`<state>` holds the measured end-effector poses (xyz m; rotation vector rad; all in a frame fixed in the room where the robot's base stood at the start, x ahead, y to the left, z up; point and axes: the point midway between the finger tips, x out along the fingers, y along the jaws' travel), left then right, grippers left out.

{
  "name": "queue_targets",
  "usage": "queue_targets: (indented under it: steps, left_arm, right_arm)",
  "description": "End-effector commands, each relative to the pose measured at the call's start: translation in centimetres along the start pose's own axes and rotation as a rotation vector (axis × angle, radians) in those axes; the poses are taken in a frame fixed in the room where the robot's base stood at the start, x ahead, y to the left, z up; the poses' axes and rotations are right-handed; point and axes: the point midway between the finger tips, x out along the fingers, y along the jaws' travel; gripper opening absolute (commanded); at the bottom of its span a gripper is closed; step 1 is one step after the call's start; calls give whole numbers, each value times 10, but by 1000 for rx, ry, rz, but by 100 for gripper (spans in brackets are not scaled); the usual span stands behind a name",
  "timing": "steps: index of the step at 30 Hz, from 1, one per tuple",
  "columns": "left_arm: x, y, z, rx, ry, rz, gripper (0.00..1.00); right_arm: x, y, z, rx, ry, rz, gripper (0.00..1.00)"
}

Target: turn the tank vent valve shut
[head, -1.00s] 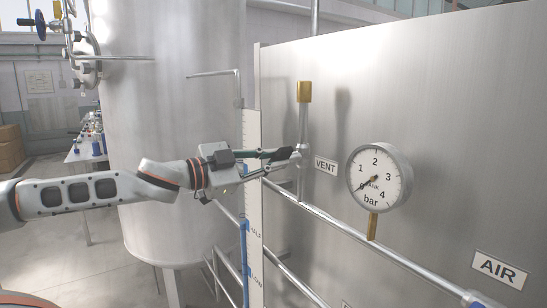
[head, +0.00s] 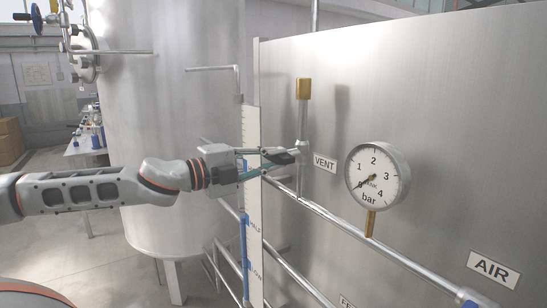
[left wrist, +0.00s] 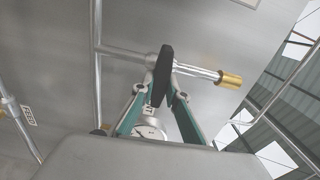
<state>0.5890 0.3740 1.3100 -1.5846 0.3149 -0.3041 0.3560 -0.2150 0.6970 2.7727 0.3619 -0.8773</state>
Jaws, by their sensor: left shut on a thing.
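The vent valve (head: 303,146) sits on a thin upright pipe with a brass cap (head: 304,89), left of the VENT label (head: 325,163) on the steel panel. In the left wrist view, its black handle (left wrist: 163,72) stands between the fingers, in front of the pipe that ends in the brass cap (left wrist: 231,79). My left gripper (head: 294,156) reaches the valve from the left and is shut on the handle. The fingers cover most of the handle in the head view. My right gripper is not in view.
A pressure gauge (head: 377,176), its needle near zero, stands right of the valve. A steel rail (head: 350,231) runs below it. A large steel tank (head: 175,90) is behind my arm.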

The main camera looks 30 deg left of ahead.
Motion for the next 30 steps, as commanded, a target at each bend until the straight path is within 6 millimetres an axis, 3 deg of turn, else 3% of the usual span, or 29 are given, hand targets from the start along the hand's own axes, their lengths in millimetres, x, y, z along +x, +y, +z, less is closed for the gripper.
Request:
queue_targets:
  steps: [19,20,21,30]
  left_arm:
    - [0,0,0,55,1,0,0]
    - [0,0,0,55,1,0,19]
    - [0,0,0,55,0,0,29]
    - [0,0,0,52,0,0,31]
  right_arm:
    - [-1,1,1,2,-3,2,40]
    - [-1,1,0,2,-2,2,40]
    - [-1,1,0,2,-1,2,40]
    - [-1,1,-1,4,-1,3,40]
